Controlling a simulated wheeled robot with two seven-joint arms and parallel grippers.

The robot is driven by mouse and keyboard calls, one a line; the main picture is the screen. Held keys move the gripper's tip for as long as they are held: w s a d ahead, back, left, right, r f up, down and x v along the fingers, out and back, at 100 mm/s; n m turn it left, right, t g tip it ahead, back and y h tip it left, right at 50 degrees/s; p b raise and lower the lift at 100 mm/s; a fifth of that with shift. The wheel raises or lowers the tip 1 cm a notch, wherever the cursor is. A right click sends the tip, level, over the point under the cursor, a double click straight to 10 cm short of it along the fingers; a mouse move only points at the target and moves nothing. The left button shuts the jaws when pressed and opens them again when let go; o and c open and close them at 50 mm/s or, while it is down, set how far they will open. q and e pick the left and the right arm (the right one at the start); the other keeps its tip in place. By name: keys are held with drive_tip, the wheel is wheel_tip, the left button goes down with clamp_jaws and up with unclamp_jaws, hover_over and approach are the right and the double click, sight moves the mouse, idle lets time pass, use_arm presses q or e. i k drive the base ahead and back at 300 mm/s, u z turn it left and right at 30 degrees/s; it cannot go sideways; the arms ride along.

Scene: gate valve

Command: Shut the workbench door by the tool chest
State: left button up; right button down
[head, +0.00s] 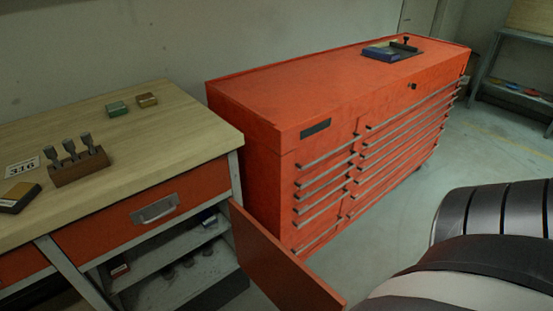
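The workbench door (277,262) is a flat orange panel. It stands open, swung outward from the right side of the workbench (110,115), and its lower part runs out of the bottom of the head view. The shelves (180,262) inside the cupboard show through the opening. The orange tool chest (330,100) stands to the right of the workbench, behind the door. A grey and black part of my own arm (490,250) fills the lower right corner. Neither gripper shows in the head view.
An orange drawer (145,212) with a metal handle is closed above the cupboard opening. A wooden block with tools (78,165) and small boxes (118,109) lie on the bench top. A blue case (389,51) lies on the chest. Bare floor (395,225) shows right of the door.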

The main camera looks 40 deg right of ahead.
sight(290, 285)
drive_tip(key=u, duration=1.9)
drive_tip(key=k, duration=2.15)
drive_tip(key=z, duration=1.5)
drive_tip(key=k, duration=1)
drive_tip(key=i, duration=1)
